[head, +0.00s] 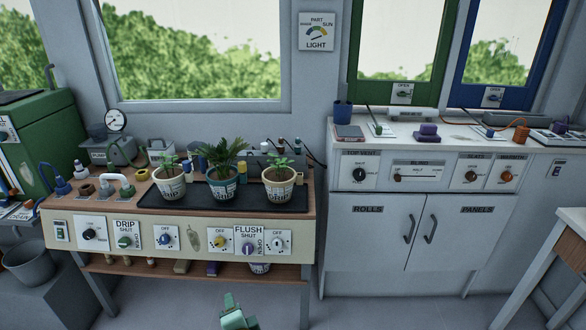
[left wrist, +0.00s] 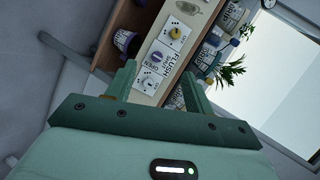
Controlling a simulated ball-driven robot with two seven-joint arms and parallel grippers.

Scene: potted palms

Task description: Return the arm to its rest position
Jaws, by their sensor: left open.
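My left gripper (head: 238,308) shows at the bottom middle of the head view, low in front of the bench (head: 180,212). In the left wrist view my left gripper (left wrist: 158,88) has its two green fingers apart, with nothing between them. Beyond the fingers is the bench's front panel, tilted in the picture, with the purple FLUSH knob (left wrist: 155,57) and other dials. The fingers appear clear of the panel. My right gripper is in neither view.
Three potted palms (head: 222,172) stand on a black tray (head: 205,202) on the bench. A lower shelf (head: 200,270) holds bottles and a pot. A white cabinet (head: 400,230) stands to the right. A grey bin (head: 28,265) is at the left. Open floor lies before the cabinet.

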